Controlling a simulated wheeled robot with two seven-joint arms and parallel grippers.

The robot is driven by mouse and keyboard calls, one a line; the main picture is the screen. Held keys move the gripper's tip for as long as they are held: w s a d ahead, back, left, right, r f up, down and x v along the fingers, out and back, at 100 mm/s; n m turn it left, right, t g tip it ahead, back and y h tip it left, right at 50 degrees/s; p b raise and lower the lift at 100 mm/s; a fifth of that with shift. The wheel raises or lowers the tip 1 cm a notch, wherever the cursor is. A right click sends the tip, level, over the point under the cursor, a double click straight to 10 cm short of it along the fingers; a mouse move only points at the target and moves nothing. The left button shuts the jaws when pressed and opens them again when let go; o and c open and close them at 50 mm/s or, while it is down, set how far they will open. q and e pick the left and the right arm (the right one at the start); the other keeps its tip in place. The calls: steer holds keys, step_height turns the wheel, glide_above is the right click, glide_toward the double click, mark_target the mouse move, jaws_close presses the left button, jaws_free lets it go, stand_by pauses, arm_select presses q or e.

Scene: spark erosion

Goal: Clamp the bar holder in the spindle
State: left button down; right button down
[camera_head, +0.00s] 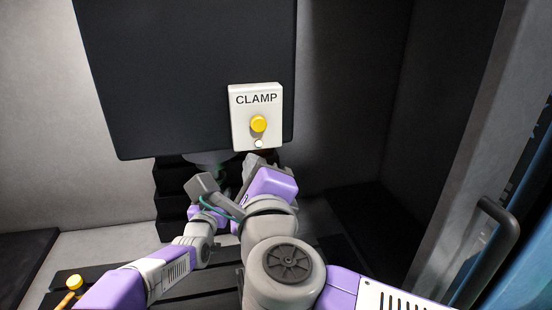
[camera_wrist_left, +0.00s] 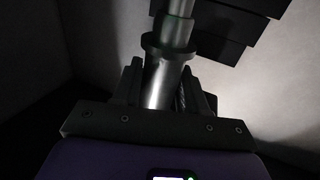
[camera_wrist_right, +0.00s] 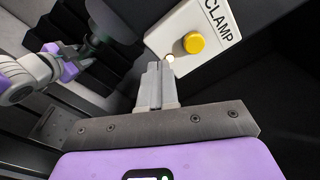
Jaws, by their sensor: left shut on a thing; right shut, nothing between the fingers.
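The bar holder (camera_wrist_left: 158,85) is a grey metal cylinder with a collar, upright between the fingers of my left gripper (camera_wrist_left: 163,92), which is shut on it. Its narrower upper part runs out of the top of the left wrist view; whether it is seated in the spindle is not clear. The spindle (camera_head: 207,158) shows under the dark machine head, above my left gripper. A white CLAMP box (camera_head: 240,112) carries a yellow button (camera_head: 258,124) and a small pale lamp (camera_head: 258,143). My right gripper (camera_wrist_right: 154,72) is shut and empty, its fingertips just below the box, near the lamp.
The large dark machine head (camera_head: 180,70) hangs above both grippers. A black ribbed column cover (camera_head: 170,185) stands behind them. A door handle (camera_head: 495,235) is at the right. My arms are close together.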

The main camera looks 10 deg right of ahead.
mark_target(259, 126)
arm_select(q)
steer(key=shift+r, duration=0.15)
arm_select(e)
steer(key=s+d+r+m+y, duration=0.1)
steer(key=s+d+r+m, duration=0.15)
steer(key=s+r, duration=0.3)
steer(key=shift+w+a+f, duration=0.1)
steer(key=shift+w+f, duration=0.05)
steer(key=shift+w, duration=0.75)
steer(key=shift+w+a+f, duration=0.1)
steer(key=shift+w+f, duration=0.1)
steer(key=shift+w, duration=0.65)
steer(key=shift+w+f, duration=0.15)
steer(key=shift+w, duration=0.75)
arm_select(q)
steer(key=shift+r, duration=2.1)
stand_by(0.7)
arm_select(e)
steer(key=shift+w, duration=0.1)
steer(key=shift+w, duration=1.25)
arm_select(q)
steer(key=shift+r, duration=0.1)
arm_select(e)
steer(key=shift+w, duration=0.35)
